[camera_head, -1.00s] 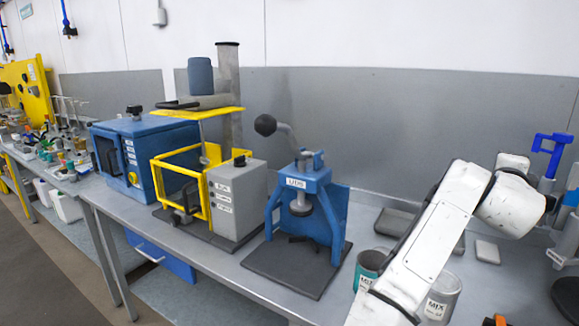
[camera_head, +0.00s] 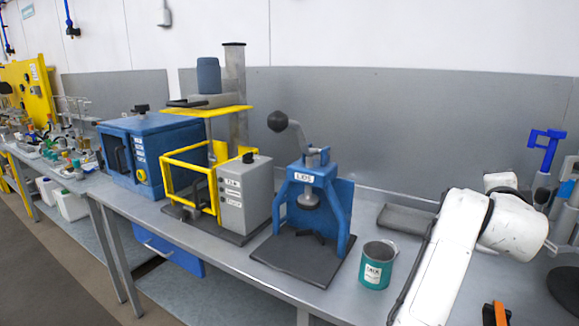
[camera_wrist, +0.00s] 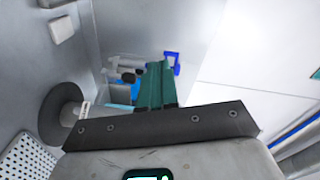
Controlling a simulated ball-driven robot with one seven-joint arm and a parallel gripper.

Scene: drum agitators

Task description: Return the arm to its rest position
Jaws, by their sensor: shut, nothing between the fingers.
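My white arm (camera_head: 450,250) stands over the right end of the bench in the head view, folded at an elbow joint. My gripper is out of sight in the head view. In the wrist view my gripper (camera_wrist: 156,75) shows its teal fingers pressed together, with nothing between them. Beyond the fingers is a cluster with a blue handle (camera_wrist: 171,62). No other object touches the fingers.
A teal can (camera_head: 376,265) stands left of my arm. A blue lid press (camera_head: 318,195), a yellow-framed agitator (camera_head: 243,195) and a blue cabinet (camera_head: 150,150) line the bench. A blue-handled tool (camera_head: 545,150) stands upright at right. A grey back panel (camera_head: 420,125) rises behind.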

